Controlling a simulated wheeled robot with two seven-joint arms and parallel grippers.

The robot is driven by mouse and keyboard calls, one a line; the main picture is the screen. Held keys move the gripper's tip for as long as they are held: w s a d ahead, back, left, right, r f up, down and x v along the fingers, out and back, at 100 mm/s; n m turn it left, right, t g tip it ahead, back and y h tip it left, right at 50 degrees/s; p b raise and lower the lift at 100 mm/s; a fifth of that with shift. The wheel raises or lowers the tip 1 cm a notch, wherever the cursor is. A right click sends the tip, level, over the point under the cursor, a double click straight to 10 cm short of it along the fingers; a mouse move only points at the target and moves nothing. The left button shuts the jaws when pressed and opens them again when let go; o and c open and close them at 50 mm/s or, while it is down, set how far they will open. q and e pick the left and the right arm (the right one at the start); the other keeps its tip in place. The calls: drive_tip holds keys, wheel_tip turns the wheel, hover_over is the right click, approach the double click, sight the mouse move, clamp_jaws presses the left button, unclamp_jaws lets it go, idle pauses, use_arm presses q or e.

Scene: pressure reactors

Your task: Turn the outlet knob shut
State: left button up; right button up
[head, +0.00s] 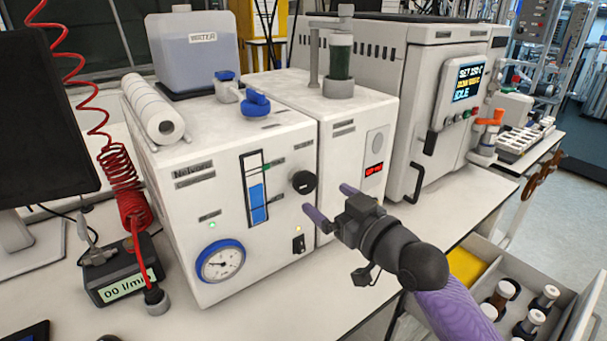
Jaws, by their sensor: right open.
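A black round knob (303,182) sits on the front of a white unit (185,235), right of a blue level gauge (257,190). Blue knobs (256,104) stand on top of the same unit. I cannot read a label that says which one is the outlet knob. My right gripper (325,198) comes in from the lower right with its two purple fingers apart and nothing between them. Its fingertips are just right of and below the black knob, and I see no contact. My left gripper is not in view.
A dial gauge (220,261) and a small black switch (298,243) are on the same front. A white oven-like box (425,120) stands to the right, a red coiled hose (125,185) to the left. An open drawer with bottles (500,295) is at lower right.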

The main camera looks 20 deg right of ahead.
sight(309, 186)
drive_tip(key=b+x, duration=0.1)
drive_tip(key=x, duration=0.4)
drive_tip(key=shift+w+a+f, duration=0.15)
drive_tip(key=shift+w, duration=0.25)
drive_tip(key=shift+x, duration=0.75)
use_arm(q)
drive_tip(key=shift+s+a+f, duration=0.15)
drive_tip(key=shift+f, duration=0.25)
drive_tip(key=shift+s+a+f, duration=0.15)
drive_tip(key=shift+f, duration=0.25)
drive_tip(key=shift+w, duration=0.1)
